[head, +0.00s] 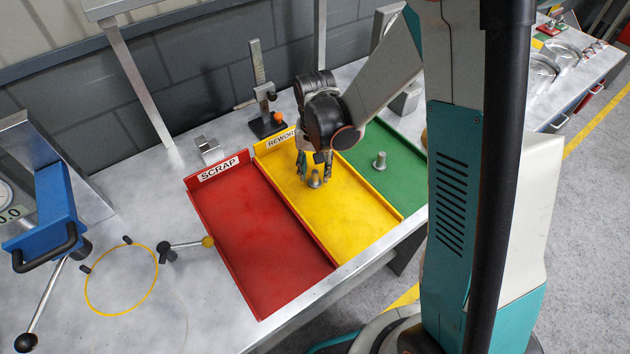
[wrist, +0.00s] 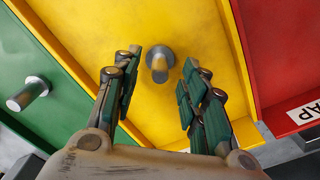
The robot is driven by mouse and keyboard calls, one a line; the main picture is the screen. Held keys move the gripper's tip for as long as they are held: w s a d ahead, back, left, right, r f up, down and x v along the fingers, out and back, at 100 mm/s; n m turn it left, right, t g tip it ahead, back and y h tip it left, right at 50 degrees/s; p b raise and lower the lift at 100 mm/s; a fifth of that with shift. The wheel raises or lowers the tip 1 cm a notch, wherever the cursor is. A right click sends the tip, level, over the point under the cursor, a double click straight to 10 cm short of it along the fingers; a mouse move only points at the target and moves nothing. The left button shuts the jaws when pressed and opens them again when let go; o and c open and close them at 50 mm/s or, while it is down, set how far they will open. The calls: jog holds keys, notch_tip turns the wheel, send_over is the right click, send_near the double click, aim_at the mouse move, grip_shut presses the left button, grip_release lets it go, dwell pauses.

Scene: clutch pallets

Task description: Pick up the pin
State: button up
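A grey metal pin (head: 314,179) stands in the yellow REWORK tray (head: 345,218). My gripper (head: 316,168) is above and around it, pointing down. In the wrist view my gripper (wrist: 160,88) is open, with a green-padded finger on each side. The pin (wrist: 159,62) shows between and slightly beyond the fingertips, with visible gaps on both sides. A second, similar metal pin (head: 380,161) stands in the green tray (head: 402,172); it also shows in the wrist view (wrist: 27,93), left of my gripper.
The red SCRAP tray (head: 265,245) is empty, left of the yellow one. A height gauge with a black base (head: 266,122) stands behind the trays. Low walls divide the trays.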

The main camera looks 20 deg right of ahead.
notch_tip(320, 180, down, 3)
jog(key=shift+r, duration=0.2)
grip_shut()
jog(key=shift+r, duration=0.15)
